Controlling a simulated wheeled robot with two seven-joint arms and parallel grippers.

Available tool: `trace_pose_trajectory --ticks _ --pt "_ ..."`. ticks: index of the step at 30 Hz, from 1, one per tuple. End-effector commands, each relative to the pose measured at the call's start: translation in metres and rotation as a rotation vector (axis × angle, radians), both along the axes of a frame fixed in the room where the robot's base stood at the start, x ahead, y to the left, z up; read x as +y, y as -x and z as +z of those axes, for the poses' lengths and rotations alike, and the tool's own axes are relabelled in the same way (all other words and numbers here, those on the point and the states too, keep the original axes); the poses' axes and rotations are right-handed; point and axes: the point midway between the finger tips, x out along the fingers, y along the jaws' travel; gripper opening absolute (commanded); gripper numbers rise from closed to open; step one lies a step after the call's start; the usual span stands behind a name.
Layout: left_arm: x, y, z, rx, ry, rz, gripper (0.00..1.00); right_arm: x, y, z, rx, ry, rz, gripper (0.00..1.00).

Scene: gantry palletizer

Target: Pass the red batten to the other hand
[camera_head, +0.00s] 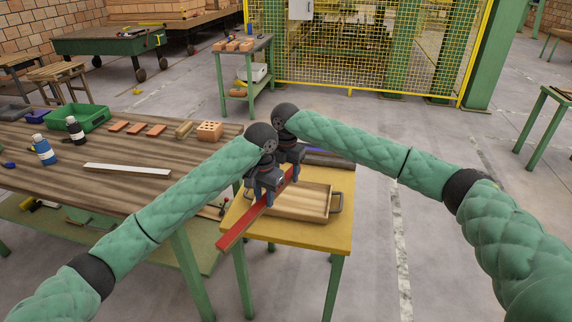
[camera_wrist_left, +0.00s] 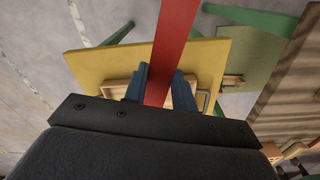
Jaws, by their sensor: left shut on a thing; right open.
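The red batten (camera_head: 240,225) is a long flat bar held diagonally above the yellow table, its near end reaching past the table's front left edge. My left gripper (camera_head: 262,198) is shut on the batten around its middle. In the left wrist view the batten (camera_wrist_left: 172,50) runs between the blue fingers of my left gripper (camera_wrist_left: 160,85). My right gripper (camera_head: 291,172) is open at the batten's far end, just beyond my left one. Its fingers are partly hidden, and I cannot tell whether they touch the batten.
A wooden tray (camera_head: 328,203) with dark handles sits on the yellow table (camera_head: 310,236) below the batten. The brown workbench (camera_head: 50,185) at left holds a white strip (camera_head: 140,170), bottles, a green bin (camera_head: 88,117) and bricks. Floor right of the yellow table is clear.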

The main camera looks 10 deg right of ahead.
Motion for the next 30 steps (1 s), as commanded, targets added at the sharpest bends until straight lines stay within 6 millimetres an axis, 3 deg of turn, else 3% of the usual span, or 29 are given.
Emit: trace_pose_trajectory --ticks 11,18,19,20,23,24,30 --pt "-0.0001 -0.0001 0.0002 0.0 0.0 0.0 0.01 0.0002 -0.0001 -0.0038 -0.001 -0.001 0.0 0.51" --pt "-0.0004 0.0002 0.0003 0.0 0.0 -0.001 0.02 0.0004 -0.0002 -0.0036 -0.001 0.0 0.0 0.04" --pt "-0.0004 0.0002 0.0003 0.0 0.0 -0.001 0.02 0.0004 -0.0002 -0.0036 -0.001 0.0 0.0 0.02" --pt "-0.0006 0.0004 0.0003 0.0 0.001 -0.001 0.29 0.0004 -0.0002 -0.0033 -0.001 0.0 0.0 0.02" --pt "-0.0006 0.0004 0.0003 0.001 0.001 -0.001 0.48 0.0006 -0.0002 -0.0033 -0.001 0.0 0.001 0.01" --pt "-0.0005 0.0003 0.0003 0.001 0.001 -0.001 0.52 0.0006 -0.0002 -0.0033 -0.001 0.0 0.001 0.01" --pt "-0.0002 0.0001 0.0001 0.0 0.0 0.0 0.52 0.0002 -0.0002 -0.0033 -0.001 0.0 0.0 0.01"
